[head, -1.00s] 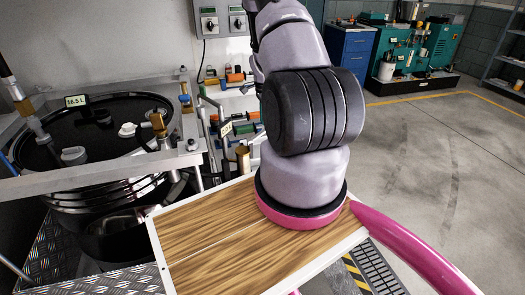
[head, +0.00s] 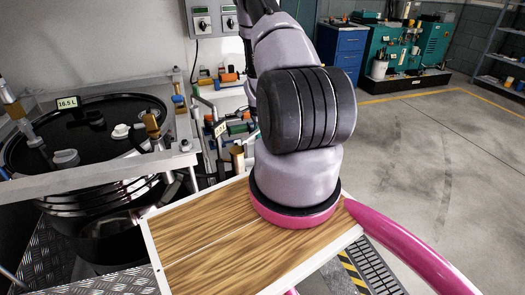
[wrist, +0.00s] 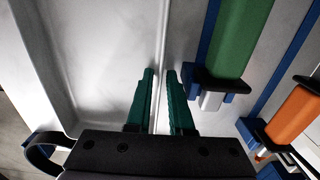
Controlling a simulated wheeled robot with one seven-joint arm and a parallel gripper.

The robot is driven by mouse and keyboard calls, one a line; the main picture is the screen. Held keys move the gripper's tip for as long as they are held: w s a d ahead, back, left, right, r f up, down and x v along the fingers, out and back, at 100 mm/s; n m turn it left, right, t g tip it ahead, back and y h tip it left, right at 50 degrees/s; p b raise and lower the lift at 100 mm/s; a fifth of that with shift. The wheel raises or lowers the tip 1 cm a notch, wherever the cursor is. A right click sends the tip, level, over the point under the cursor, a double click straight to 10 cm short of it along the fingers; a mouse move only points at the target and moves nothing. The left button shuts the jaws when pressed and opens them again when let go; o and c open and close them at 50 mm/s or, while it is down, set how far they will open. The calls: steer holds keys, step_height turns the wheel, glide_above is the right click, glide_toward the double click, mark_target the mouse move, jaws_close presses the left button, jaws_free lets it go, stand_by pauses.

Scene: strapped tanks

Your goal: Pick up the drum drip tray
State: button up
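In the wrist view a pale grey, shallow tray-like thing (wrist: 105,45) with a raised wall and rounded corner fills the left. It looks like the drip tray, though I cannot be sure. My gripper's two teal fingers (wrist: 160,82) point at a thin pale edge along its right side. A narrow gap shows between the fingers, and the edge runs in line with it. I cannot tell whether the edge lies between the fingertips or beyond them. My gripper is out of the head view. There a large dark drum (head: 80,140) labelled 16.5 L stands at the left.
A green handle (wrist: 243,40) on a blue strip is close right of the fingers; an orange handle (wrist: 293,115) lies farther right. A metal rail (head: 100,181) crosses before the drum. A wooden top (head: 200,240) is at the front. Open floor (head: 430,190) is at the right.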

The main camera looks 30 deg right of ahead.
jaws_close()
stand_by(1.3)
